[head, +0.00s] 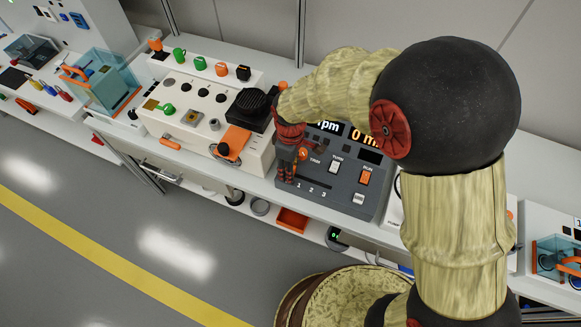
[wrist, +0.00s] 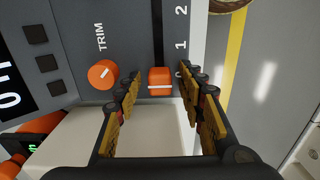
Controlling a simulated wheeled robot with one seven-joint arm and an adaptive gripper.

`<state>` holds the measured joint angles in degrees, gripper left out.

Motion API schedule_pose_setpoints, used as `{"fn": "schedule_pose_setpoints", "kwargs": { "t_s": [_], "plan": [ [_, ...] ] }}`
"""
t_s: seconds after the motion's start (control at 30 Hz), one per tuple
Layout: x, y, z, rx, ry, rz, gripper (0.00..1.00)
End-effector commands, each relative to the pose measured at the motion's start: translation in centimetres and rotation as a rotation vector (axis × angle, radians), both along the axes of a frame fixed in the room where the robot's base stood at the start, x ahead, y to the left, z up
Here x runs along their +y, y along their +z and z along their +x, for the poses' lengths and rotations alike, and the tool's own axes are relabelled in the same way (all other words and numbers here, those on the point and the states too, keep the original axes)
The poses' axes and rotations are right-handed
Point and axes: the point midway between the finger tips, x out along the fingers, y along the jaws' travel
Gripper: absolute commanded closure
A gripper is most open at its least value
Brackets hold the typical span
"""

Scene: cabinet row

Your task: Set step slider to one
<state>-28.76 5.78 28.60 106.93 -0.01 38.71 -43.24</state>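The step slider's orange knob (wrist: 160,82), with a white line across it, sits in a dark slot in the wrist view. It is beside the "0" mark, with "1" and "2" farther up the scale. My gripper (wrist: 161,92) is open, with one finger on each side of the knob. A gap shows on both sides; I cannot tell whether the fingers touch it lower down. In the head view my gripper (head: 284,178) points down at the left end of the grey control panel (head: 345,192), hiding the knob. The marks "1 2 3" show right of it.
An orange TRIM dial (wrist: 103,74) is close to the left finger. The panel also carries a white switch (head: 335,166) and an orange rocker (head: 365,177). A cream unit with an orange-handled portafilter-like part (head: 235,140) stands to the left.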

Motion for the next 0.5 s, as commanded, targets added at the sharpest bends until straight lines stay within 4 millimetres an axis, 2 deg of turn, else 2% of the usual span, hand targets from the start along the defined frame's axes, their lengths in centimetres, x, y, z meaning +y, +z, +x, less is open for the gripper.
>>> {"fn": "schedule_pose_setpoints", "kwargs": {
  "t_s": [0.07,0.5],
  "plan": [
    [0.0,0.03,0.0,0.0,0.0,0.0,0.61],
    [0.01,0.04,0.01,0.0,0.0,0.0,0.85]
  ]
}}
